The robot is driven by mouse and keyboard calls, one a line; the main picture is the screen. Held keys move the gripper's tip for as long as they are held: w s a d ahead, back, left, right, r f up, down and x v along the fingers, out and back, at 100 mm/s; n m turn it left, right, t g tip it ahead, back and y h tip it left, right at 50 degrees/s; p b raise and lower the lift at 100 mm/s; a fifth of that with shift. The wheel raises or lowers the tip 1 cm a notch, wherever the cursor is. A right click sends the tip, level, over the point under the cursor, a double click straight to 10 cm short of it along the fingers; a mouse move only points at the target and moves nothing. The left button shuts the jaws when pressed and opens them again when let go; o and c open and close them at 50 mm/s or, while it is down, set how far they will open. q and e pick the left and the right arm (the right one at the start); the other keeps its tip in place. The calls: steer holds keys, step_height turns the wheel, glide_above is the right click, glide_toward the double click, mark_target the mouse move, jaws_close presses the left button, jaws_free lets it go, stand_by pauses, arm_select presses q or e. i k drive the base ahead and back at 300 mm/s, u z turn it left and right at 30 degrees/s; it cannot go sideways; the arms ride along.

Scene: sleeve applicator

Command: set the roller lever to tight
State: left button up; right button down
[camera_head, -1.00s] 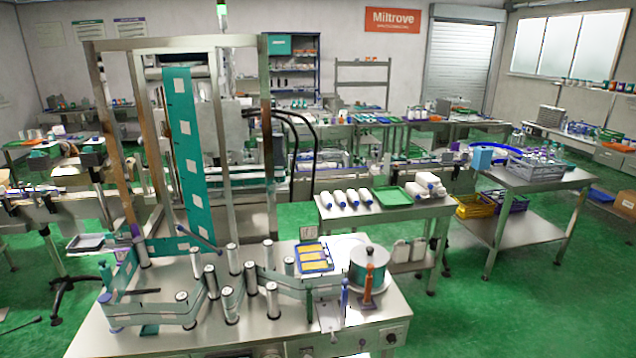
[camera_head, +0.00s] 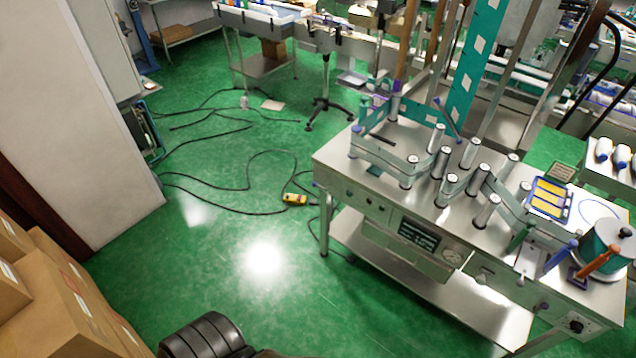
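The sleeve applicator's steel table (camera_head: 340,160) stands at the right, with several upright metal rollers (camera_head: 438,138) and the teal sleeve film (camera_head: 468,80) threaded among them. A lever with an orange handle (camera_head: 598,262) and a blue handle (camera_head: 560,255) stand near the teal film roll (camera_head: 606,240). I cannot tell which of these is the roller lever, and no tight marking can be read. Neither of my grippers shows.
Black cables (camera_head: 235,188) and a yellow device (camera_head: 294,199) lie on the green floor left of the table. Cardboard boxes (camera_head: 60,300) fill the lower left corner. A dark ribbed object (camera_head: 205,335) shows at the bottom edge. The floor between is mostly clear.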

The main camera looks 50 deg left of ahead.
mark_target(315, 184)
steer(key=u, duration=0.55)
steer(key=i, duration=1.25)
steer(key=u, duration=1)
